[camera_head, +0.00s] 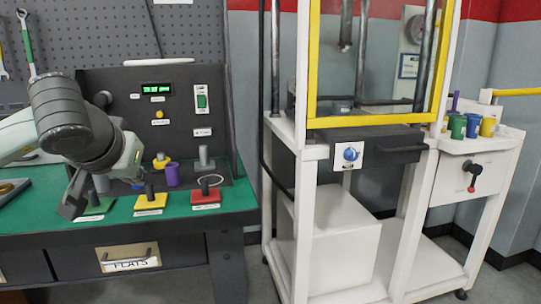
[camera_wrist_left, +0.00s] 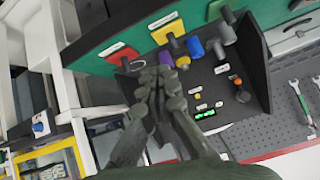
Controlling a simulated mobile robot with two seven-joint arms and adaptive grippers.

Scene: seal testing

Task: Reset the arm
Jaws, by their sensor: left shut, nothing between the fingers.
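My left arm reaches in from the left in the head view, above the green bench top (camera_head: 240,196). Its dark left gripper (camera_head: 72,204) points down over the left part of the bench, partly hidden behind the wrist. In the left wrist view the left gripper's fingers (camera_wrist_left: 158,76) are together and hold nothing. Behind them are the black test panel (camera_wrist_left: 238,118), the red plate (camera_wrist_left: 124,56) and the yellow plate (camera_wrist_left: 168,30). My right gripper is in neither view.
A purple cylinder (camera_head: 172,175) and a grey cylinder (camera_head: 204,157) stand by the panel. A yellow-framed white test stand (camera_head: 309,200) is right of the bench. Colored cups, including a blue one (camera_head: 472,126), stand on the white side table (camera_head: 450,146). Wrenches hang on the pegboard (camera_head: 100,40).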

